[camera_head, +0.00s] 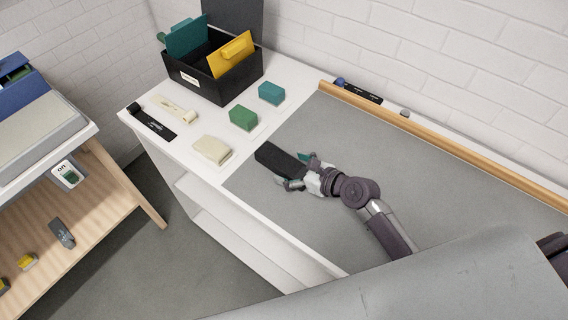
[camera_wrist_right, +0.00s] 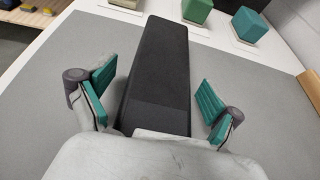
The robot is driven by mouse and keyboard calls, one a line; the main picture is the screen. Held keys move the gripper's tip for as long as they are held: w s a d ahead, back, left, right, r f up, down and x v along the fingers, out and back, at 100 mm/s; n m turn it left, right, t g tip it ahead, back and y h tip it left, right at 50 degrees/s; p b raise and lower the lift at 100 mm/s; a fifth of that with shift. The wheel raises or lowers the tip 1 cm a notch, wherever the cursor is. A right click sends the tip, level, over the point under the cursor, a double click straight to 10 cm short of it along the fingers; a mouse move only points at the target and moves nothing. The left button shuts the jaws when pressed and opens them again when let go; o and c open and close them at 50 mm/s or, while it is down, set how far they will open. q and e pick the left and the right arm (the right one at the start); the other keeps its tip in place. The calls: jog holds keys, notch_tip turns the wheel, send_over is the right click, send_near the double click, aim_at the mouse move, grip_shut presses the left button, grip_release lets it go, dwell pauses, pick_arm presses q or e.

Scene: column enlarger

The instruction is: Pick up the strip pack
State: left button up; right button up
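A long black block (camera_head: 278,160), which I take to be the strip pack, lies on the grey mat near its left end. In the right wrist view the black pack (camera_wrist_right: 160,70) runs away from the palm between the two fingers. My right gripper (camera_head: 302,171) is open around the pack. Its teal finger pads (camera_wrist_right: 152,90) stand on either side, with a gap to the pack at the right and a narrower one at the left. The pack's near end is hidden by the gripper's palm. My left gripper is not in view.
The grey mat (camera_head: 330,135) is mostly bare, with a wooden rail (camera_head: 440,145) behind it. Green (camera_head: 243,118), teal (camera_head: 271,93) and cream (camera_head: 212,150) blocks stand beyond its left edge. A black bin (camera_head: 205,85) holds teal and yellow folders.

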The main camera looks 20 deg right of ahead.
jog(key=c, duration=1.3)
